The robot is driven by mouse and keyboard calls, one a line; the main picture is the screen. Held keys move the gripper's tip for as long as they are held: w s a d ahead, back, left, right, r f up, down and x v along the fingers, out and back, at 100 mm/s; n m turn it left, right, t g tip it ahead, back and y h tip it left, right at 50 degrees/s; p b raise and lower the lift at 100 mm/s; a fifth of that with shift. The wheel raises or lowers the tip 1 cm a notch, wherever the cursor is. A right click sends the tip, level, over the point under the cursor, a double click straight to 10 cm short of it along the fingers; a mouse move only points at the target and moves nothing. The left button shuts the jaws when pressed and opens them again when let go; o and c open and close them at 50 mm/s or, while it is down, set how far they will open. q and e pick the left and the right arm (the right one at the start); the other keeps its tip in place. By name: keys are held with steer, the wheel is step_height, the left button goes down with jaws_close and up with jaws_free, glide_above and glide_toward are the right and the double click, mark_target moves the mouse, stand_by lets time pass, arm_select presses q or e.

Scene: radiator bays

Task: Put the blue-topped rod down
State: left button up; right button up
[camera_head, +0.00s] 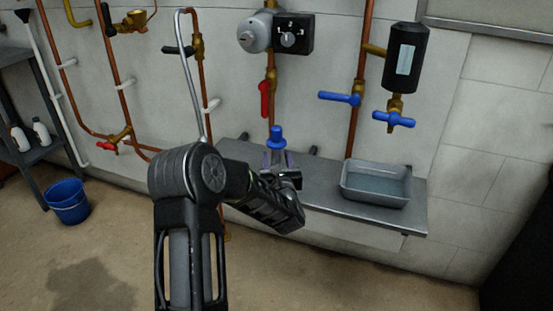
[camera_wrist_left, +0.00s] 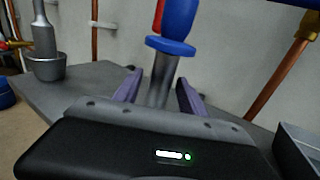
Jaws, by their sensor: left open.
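The blue-topped rod (camera_head: 277,137) stands about upright at the metal shelf (camera_head: 325,199). In the left wrist view it shows a blue grip (camera_wrist_left: 181,20), a blue collar and a grey shaft. My left gripper (camera_head: 278,158) is at the rod, below the blue top. In the left wrist view its two purple fingers (camera_wrist_left: 160,92) are apart, one on each side of the grey shaft, with gaps showing. The rod's lower end is hidden behind my gripper, so I cannot tell what it rests on. My right gripper is not in view.
A grey metal tray (camera_head: 375,184) sits on the shelf to the right. A grey rod in a cup (camera_wrist_left: 45,66) stands to the left in the wrist view. Copper pipes, a red lever (camera_head: 265,99) and blue valve handles (camera_head: 341,98) are on the wall above. A blue bucket (camera_head: 68,202) is on the floor.

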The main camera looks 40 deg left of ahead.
mark_target(277, 160)
arm_select(q)
steer(key=shift+r, duration=0.1)
steer(key=shift+r+p, duration=0.15)
steer(key=shift+p, duration=0.2)
steer(key=shift+s+d, duration=0.25)
steer(key=v, duration=0.4)
steer(key=shift+s+d, duration=0.2)
steer(key=shift+d, duration=0.05)
steer(key=b+v, duration=0.3)
steer(key=v, duration=0.3)
steer(key=shift+s+d, duration=0.2)
steer(key=shift+s, duration=0.05)
